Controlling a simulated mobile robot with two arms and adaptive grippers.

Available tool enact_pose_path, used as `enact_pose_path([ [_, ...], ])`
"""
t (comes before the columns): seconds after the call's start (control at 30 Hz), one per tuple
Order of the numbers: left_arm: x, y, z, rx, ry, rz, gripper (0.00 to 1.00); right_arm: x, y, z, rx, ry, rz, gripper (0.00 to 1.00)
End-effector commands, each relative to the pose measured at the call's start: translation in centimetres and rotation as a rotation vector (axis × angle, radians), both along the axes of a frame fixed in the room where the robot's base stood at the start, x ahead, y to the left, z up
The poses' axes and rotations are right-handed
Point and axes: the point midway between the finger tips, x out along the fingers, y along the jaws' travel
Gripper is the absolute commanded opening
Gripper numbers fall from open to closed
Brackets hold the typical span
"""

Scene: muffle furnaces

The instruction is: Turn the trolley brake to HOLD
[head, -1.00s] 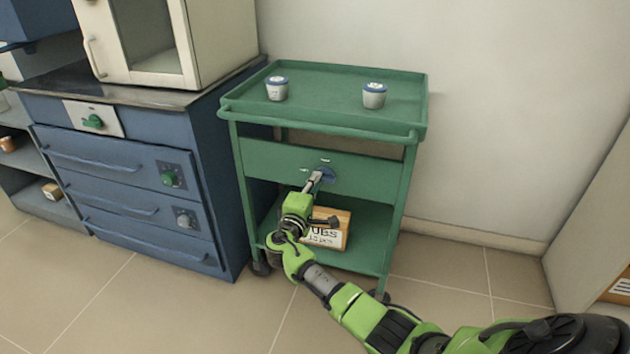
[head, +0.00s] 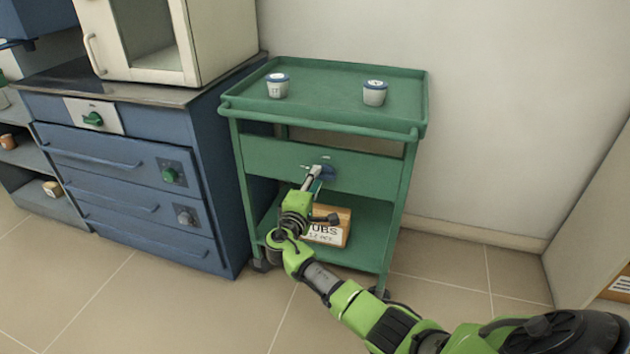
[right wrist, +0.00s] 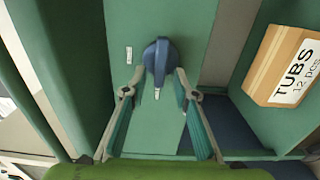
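The green trolley (head: 280,160) has a blue brake knob (head: 328,173) on its front panel. A small white label (head: 325,158) sits above the knob; its text is too small to read. In the right wrist view the knob (right wrist: 157,58) has its long handle running up and down the picture, with a small white mark at its lower end. My right gripper (head: 314,174) is at the knob. In the right wrist view the gripper (right wrist: 160,72) has its fingers spread, one on each side of the knob's lower part, seemingly apart from it. My left gripper is not in view.
Two lidded tubs (head: 277,86) (head: 374,93) stand on the trolley's top tray. A box labelled TUBS (head: 328,228) sits on its lower shelf, just behind my right wrist. A blue drawer cabinet (head: 120,180) stands close on the left. Floor is free at the right.

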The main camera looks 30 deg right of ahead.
Motion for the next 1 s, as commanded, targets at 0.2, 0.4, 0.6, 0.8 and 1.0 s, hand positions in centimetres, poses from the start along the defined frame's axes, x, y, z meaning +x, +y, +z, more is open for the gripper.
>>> enact_pose_path([
  [0.2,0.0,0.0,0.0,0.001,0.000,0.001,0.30,-1.8,2.3,-0.2,0.004,0.001,0.003,0.27],
  [0.4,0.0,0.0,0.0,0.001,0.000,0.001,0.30,-4.7,5.7,-0.2,0.004,0.003,0.004,0.27],
  [0.6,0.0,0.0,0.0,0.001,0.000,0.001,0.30,-6.9,8.1,-0.2,0.002,0.003,0.001,0.27],
  [0.8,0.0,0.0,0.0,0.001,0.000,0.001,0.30,-7.7,9.1,-0.1,0.001,0.002,0.001,0.27],
  [1.0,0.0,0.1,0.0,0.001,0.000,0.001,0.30,-7.8,9.1,-0.1,0.001,0.002,0.001,0.27],
])
